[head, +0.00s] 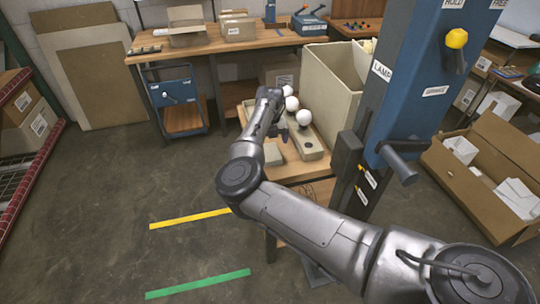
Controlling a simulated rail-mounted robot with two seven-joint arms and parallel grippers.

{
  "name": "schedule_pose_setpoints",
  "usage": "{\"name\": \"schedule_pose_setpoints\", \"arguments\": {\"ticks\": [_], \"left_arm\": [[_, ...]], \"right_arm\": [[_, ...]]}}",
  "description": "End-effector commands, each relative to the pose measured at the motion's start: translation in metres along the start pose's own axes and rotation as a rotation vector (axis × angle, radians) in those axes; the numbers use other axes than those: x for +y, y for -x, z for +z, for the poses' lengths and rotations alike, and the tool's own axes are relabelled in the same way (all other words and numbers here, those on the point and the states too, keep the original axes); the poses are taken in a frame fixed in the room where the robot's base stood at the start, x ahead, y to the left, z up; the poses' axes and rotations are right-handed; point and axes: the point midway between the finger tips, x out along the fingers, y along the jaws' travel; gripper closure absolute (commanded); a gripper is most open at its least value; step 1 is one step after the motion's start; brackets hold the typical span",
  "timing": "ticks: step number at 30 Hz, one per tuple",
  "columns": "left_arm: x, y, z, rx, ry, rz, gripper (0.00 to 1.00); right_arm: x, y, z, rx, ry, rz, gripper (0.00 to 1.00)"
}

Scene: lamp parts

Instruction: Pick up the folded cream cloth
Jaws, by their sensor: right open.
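A small flat beige piece (273,154) lies on the wooden table (290,170), left of the bulb tray. It looks like the folded cream cloth, but it is too small to be sure. My right arm reaches in from the lower right, and my right gripper (282,134) is over the table, just above and behind the beige piece, close to the bulbs. The right gripper is open; its fingers are small and partly hidden by my wrist. I see nothing held in it. My left gripper is out of view.
A beige tray (311,154) with several white bulbs (304,117) stands beside the gripper. A tall cream-sided bin (330,85) is behind it. A blue post (420,80) with levers stands close on the right.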

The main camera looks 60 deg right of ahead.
Motion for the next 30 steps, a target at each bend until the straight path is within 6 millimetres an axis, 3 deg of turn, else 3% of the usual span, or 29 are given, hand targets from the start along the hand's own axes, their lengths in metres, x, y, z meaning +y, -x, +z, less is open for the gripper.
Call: {"name": "schedule_pose_setpoints", "arguments": {"ticks": [12, 20, 30], "left_arm": [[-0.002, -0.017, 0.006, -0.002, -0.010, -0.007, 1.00], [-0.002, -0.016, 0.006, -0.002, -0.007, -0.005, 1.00], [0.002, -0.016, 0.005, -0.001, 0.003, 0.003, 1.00]], "right_arm": [[0.000, -0.048, -0.002, 0.002, 0.001, 0.000, 0.00], [0.000, -0.050, -0.002, 0.002, 0.001, 0.000, 0.01], [0.000, -0.049, -0.002, 0.001, 0.001, 0.000, 0.33]]}}
